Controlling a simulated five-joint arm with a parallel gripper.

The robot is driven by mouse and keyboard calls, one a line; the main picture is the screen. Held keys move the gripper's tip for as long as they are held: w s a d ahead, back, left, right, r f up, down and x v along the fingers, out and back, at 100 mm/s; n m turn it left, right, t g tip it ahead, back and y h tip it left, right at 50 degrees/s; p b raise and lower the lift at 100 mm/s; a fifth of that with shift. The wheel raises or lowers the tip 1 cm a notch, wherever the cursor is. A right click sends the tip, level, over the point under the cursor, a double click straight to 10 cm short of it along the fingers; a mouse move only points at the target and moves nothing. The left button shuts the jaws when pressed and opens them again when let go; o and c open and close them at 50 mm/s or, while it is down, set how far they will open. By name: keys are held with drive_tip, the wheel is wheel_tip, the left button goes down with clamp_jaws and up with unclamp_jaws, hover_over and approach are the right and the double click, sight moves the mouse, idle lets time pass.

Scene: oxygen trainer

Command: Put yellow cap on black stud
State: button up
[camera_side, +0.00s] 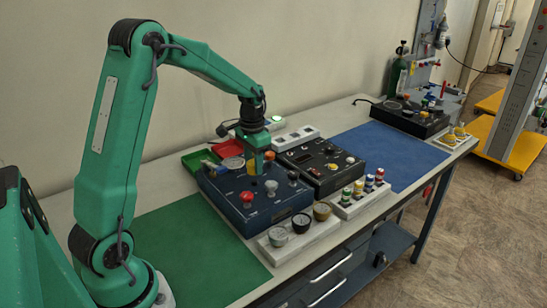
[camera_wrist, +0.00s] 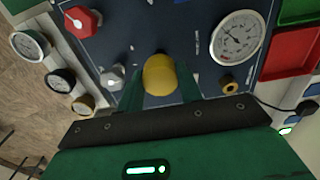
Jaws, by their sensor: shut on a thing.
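The yellow cap (camera_wrist: 160,75) is between the two green fingers of my gripper (camera_wrist: 161,92) in the wrist view, and the jaws are shut on it. In the side view my gripper (camera_side: 257,162) points down over the dark blue panel (camera_side: 228,205). I cannot make out the black stud for certain. The cap and fingers hide part of the panel behind them. A dark knob (camera_side: 292,175) stands near the panel's right edge in the side view. I cannot tell whether the cap touches anything below it.
A red knob (camera_side: 247,197) and a grey knob (camera_side: 271,186) stand on the panel close to my gripper. A gauge (camera_wrist: 238,37) and a brass fitting (camera_wrist: 229,88) are to the right in the wrist view. Several gauges line a white block (camera_side: 300,238). The green mat (camera_side: 195,255) is clear.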

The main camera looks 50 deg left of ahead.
sight(254, 180)
drive_tip(key=shift+f, duration=2.2)
drive_tip(key=o, duration=1)
drive_tip(key=shift+o, duration=0.2)
drive_tip(key=shift+r, duration=3.95)
